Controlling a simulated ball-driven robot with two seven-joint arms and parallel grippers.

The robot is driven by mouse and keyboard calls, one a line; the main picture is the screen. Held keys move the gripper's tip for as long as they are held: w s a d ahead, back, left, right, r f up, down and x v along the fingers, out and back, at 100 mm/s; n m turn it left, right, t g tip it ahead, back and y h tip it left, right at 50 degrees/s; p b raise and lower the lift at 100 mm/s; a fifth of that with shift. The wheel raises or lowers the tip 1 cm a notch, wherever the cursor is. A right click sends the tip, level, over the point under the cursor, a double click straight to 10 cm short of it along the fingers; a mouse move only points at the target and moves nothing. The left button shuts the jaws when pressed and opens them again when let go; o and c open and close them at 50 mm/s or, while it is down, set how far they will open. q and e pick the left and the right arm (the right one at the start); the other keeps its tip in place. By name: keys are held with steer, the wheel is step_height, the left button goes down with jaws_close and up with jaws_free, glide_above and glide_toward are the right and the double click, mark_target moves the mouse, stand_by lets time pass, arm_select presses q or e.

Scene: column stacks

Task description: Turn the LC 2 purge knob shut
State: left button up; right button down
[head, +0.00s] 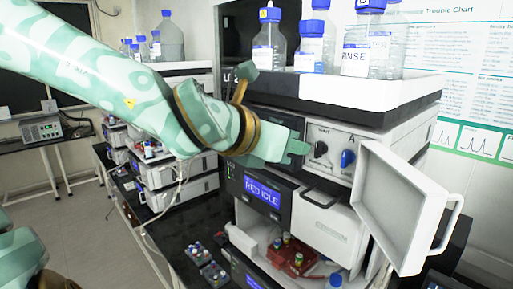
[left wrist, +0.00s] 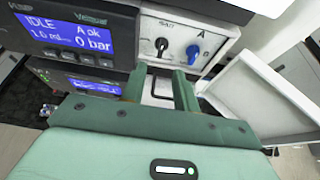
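A light panel on the near instrument stack carries a black knob (head: 320,149) and a blue knob (head: 347,158) side by side. In the left wrist view the black knob (left wrist: 162,44) is left of the blue knob (left wrist: 192,54). The print above the black knob is too blurred to read, and an "A" stands by the blue one. I cannot tell from labels which is the purge knob. My left gripper (head: 298,148) is just left of the black knob in the head view. In the left wrist view its fingers (left wrist: 160,88) are apart and empty, below both knobs. My right gripper is not in view.
An open white door (head: 400,208) swings out right of the knobs. A blue display (head: 262,190) reads idle. Bottles (head: 310,45) stand on top of the stack. A red vial rack (head: 288,260) sits below. Another stack (head: 175,165) stands behind, left.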

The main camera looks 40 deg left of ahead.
arm_select(q)
steer(key=b+v, duration=0.3)
steer(key=v, duration=0.5)
steer(key=shift+s, duration=0.25)
stand_by(0.4)
